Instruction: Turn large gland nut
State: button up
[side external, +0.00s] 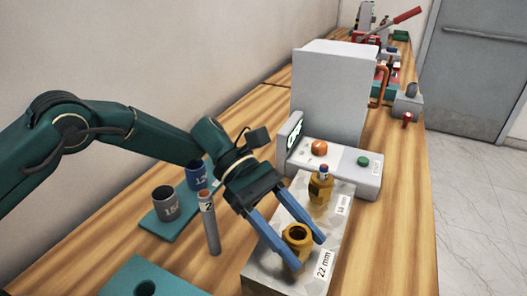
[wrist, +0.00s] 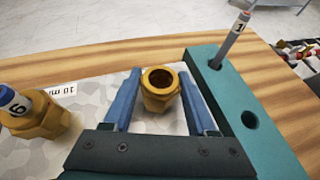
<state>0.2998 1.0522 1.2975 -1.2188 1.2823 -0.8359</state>
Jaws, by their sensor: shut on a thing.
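The large gland nut (side external: 296,236) is a brass hex nut with an open, dark bore. It stands upright on the pale mottled block (side external: 258,284) beside the "22 mm" label. My gripper (side external: 308,253) has its two blue fingers on opposite sides of it, shut on it. In the wrist view the nut (wrist: 160,88) sits between the fingertips (wrist: 160,74). A smaller brass nut (side external: 320,188) stands farther back on the same block, with a numbered, coloured-tip pin in it. It also shows at the left of the wrist view (wrist: 45,118).
A grey unit (side external: 333,95) with orange and green buttons stands behind the block. At left are a grey cup (side external: 165,204), a blue cup (side external: 196,175) and an upright pin (side external: 211,230). A teal holed block (wrist: 236,95) with a pin lies close by my gripper.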

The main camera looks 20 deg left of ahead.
jog(key=shift+m+g, duration=0.3)
jog(key=shift+w+m+g+y, duration=0.1)
jog(key=shift+m+g+y, duration=0.2)
jog(key=shift+m+g, duration=0.15)
jog(key=shift+d+g, duration=0.1)
jog(key=shift+g, duration=0.15)
jog(key=shift+m+y, duration=0.3)
jog(key=shift+m, duration=0.05)
grip_shut()
jog(key=o, duration=1.6)
grip_release()
jog(key=shift+c, duration=0.2)
